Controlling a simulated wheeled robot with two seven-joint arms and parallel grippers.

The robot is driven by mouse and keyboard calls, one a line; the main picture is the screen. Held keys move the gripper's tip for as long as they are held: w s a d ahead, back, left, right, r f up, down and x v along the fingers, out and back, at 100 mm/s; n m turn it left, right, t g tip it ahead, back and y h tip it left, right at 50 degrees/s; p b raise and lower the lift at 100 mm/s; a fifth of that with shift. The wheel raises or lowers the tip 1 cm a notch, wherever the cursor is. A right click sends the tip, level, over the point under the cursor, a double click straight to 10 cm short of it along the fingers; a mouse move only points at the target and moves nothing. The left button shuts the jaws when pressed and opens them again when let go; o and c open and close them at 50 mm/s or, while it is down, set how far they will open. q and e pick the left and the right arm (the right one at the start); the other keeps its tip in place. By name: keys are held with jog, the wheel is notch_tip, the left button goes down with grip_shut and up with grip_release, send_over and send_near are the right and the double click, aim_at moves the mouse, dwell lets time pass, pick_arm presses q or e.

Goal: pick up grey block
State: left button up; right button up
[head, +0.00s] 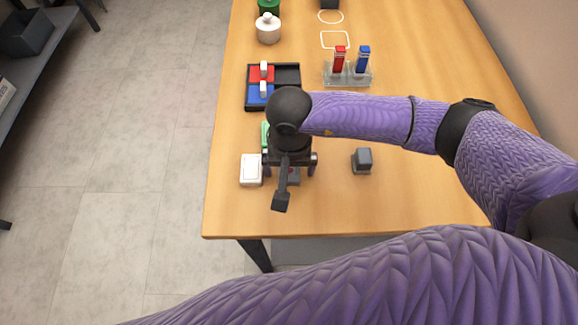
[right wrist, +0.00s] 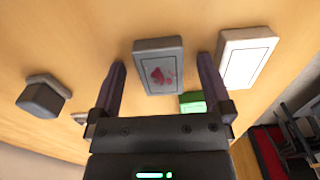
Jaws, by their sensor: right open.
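A flat grey block with a red mark on its face (right wrist: 158,72) lies on the wooden table. In the right wrist view it sits between and beyond the two fingers of my right gripper (right wrist: 161,62), with space on both sides. In the head view my right gripper (head: 290,172) is over this block and hides most of it; a small part of the grey block (head: 295,179) shows. The right gripper is open and empty. A darker grey block with a raised top (head: 362,160) stands to the right; it also shows in the right wrist view (right wrist: 42,97). My left gripper is out of view.
A white block (head: 251,170) lies just left of the gripper. A green block (head: 265,135) is partly hidden behind it. A black tray (head: 288,75) with red and blue pieces and a clear rack (head: 348,78) stand farther back. The table's front right is clear.

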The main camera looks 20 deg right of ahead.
jog(key=shift+c, duration=0.7)
grip_shut()
notch_tip(320, 180, up, 10)
jog(key=p, duration=0.2)
jog(key=w+d+f, duration=0.1)
jog(key=w+d, duration=0.2)
jog(key=d, duration=0.2)
jog(key=w+d+f+b, duration=0.1)
jog(key=w+d, duration=0.1)
jog(key=d, duration=0.3)
jog(key=w+d+f, duration=0.1)
jog(key=w+d, duration=0.2)
jog(key=d, duration=0.3)
jog(key=shift+w+f+b, duration=0.2)
jog(key=shift+w+b, duration=0.1)
jog(key=shift+d+f, duration=0.1)
notch_tip(320, 180, down, 4)
jog(key=b, duration=0.3)
jog(key=shift+f, duration=0.2)
jog(key=shift+f+b, duration=0.25)
jog(key=shift+b, duration=0.05)
jog(key=shift+r, duration=0.1)
